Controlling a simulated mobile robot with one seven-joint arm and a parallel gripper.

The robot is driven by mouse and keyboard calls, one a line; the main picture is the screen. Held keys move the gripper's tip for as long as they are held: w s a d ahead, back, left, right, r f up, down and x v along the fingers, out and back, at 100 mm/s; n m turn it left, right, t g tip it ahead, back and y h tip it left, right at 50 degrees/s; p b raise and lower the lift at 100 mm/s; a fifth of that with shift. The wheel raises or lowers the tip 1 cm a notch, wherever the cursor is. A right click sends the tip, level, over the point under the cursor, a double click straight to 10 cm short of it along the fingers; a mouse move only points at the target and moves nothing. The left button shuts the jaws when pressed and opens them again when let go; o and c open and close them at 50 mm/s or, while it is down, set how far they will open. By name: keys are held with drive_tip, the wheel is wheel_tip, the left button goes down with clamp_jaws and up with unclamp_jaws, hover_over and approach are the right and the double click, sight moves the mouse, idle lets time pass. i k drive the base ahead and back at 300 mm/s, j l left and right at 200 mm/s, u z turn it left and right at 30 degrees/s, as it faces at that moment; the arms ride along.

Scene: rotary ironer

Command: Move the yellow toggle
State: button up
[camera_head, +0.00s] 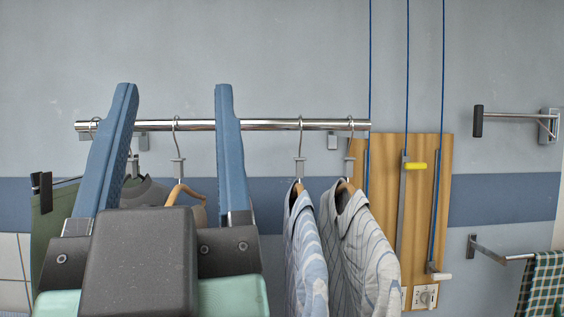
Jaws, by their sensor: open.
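The yellow toggle (415,166) is a short horizontal handle on a vertical metal track, fixed to a wooden wall panel (382,230) right of centre. My gripper (176,90) is in the left foreground, with two blue fingers pointing up and spread wide apart. It is open, with nothing held between the fingers. It is well to the left of the yellow toggle and apart from it. The hanging shirts partly cover the panel's left side.
A chrome rail (265,125) carries several garments, including striped shirts (306,250) beside the panel. A white handle (440,276) and a wall socket (425,296) sit low on the panel. A black-tipped arm (478,121) and a checked cloth (543,285) are at right.

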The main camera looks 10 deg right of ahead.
sight(407, 164)
drive_tip(key=k+l, duration=0.1)
drive_tip(key=l, duration=0.25)
drive_tip(key=k+l+u, duration=0.1)
drive_tip(key=l, duration=0.2)
drive_tip(key=k+l, duration=0.1)
drive_tip(key=l, duration=0.25)
drive_tip(key=k+l+u, duration=0.1)
drive_tip(key=l, duration=0.2)
drive_tip(key=i+l+u, duration=0.1)
drive_tip(key=l, duration=0.35)
drive_tip(key=i+l+u, duration=0.15)
drive_tip(key=l, duration=0.25)
drive_tip(key=i+l+u, duration=0.1)
drive_tip(key=i+l, duration=0.15)
drive_tip(key=l, duration=0.25)
drive_tip(key=i+l+u, duration=0.1)
drive_tip(key=l, duration=0.35)
drive_tip(key=i+l+u, duration=0.1)
drive_tip(key=l, duration=0.35)
